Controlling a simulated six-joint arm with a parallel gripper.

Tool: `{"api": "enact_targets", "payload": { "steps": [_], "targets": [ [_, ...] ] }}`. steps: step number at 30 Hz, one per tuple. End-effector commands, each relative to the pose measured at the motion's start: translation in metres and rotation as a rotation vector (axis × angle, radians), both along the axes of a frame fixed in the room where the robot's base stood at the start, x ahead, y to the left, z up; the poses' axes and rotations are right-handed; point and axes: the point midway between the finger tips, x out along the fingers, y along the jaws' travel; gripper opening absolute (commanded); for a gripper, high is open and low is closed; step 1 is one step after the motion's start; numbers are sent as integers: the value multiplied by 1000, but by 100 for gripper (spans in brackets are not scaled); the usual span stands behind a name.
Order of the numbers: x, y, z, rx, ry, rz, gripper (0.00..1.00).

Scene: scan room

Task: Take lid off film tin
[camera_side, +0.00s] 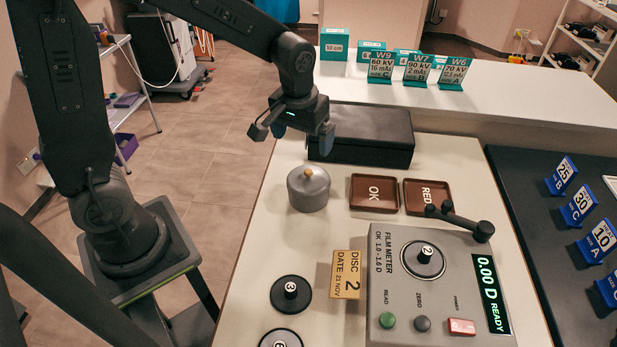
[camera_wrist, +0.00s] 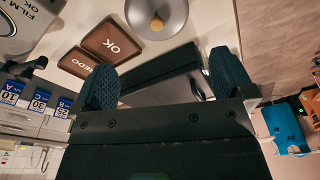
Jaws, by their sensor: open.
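The film tin (camera_side: 309,194) is a grey round tin standing on the cream table, left of the brown trays. Its lid (camera_side: 308,177) is on top and has a small tan knob. In the wrist view the tin's lid (camera_wrist: 172,14) shows at the top edge, partly cut off, with its knob (camera_wrist: 157,24) beyond my fingers. My gripper (camera_side: 292,140) is open and empty, above and behind the tin, near the black box. In the wrist view my gripper (camera_wrist: 165,80) has its two dark blue fingers wide apart. It is not touching the tin.
A black box (camera_side: 365,136) stands behind the trays. The OK tray (camera_side: 374,207) and REDO tray (camera_side: 427,208) lie right of the tin. The film meter (camera_side: 440,270), with a hinged arm, fills the right front. A yellow disc card (camera_side: 346,290) and black discs (camera_side: 291,308) lie in front.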

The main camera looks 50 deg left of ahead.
Motion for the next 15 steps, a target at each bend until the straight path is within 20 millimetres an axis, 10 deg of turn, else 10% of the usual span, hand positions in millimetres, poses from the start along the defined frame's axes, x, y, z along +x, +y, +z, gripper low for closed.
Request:
{"api": "enact_targets", "payload": {
  "steps": [15],
  "targets": [
    [8,2,-64,1,4,-2,100]
  ]
}}
